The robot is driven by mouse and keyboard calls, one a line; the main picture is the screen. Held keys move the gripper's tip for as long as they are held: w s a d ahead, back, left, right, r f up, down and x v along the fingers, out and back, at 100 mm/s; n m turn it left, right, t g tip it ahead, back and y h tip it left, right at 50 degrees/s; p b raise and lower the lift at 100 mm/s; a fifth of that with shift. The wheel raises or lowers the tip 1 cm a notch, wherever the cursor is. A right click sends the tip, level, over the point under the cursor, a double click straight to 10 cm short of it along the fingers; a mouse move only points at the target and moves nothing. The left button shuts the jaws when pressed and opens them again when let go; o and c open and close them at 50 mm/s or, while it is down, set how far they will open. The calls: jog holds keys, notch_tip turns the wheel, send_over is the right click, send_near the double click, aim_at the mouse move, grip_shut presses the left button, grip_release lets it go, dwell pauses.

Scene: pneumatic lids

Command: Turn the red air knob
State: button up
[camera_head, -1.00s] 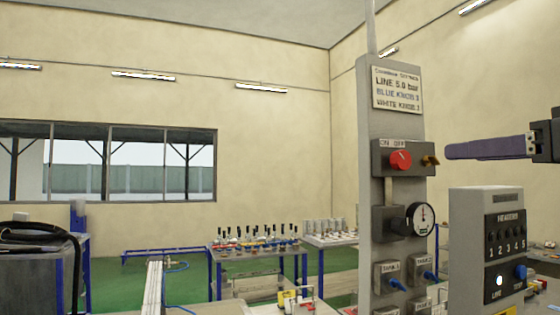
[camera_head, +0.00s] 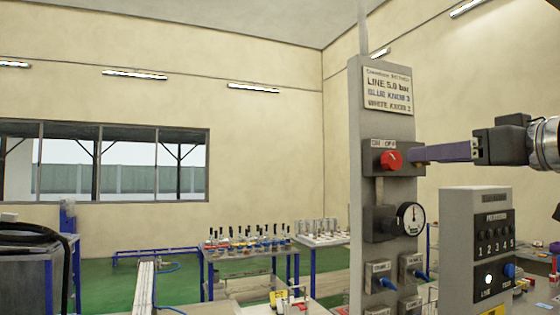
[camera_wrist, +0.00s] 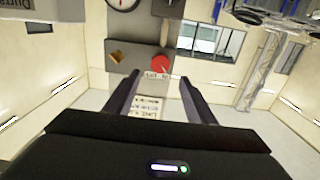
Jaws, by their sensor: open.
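The red air knob (camera_head: 391,159) sits on a dark grey box on the tall grey panel (camera_head: 371,225), under an "ON OFF" label. My gripper (camera_head: 415,155) comes in from the right, its purple-grey fingers close to the knob's right side. In the wrist view the knob (camera_wrist: 160,64) lies ahead of the two dark fingers, which are spread apart with nothing between them. My gripper (camera_wrist: 160,77) is open. I cannot tell whether a finger touches the knob. The brass fitting on the box's right side (camera_wrist: 117,58) is hidden behind the fingers in the head view.
A pressure gauge (camera_head: 410,218) sticks out below the knob. A sign plate (camera_head: 388,90) is above it. A grey control box (camera_head: 478,245) with several switches stands at the right, below my arm. Benches with bottles (camera_head: 248,240) are farther back.

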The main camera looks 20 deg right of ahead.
aim_at(396, 159)
jog(key=shift+w+a, duration=0.2)
jog(key=shift+w, duration=1.2)
jog(key=shift+w+a, duration=0.2)
jog(key=shift+w, duration=1.2)
jog(key=shift+w+a, duration=0.2)
jog(key=shift+w, duration=1.2)
jog(key=shift+c, duration=0.4)
jog(key=c, duration=0.9)
jog(key=shift+d, duration=0.15)
jog(key=shift+c, duration=0.3)
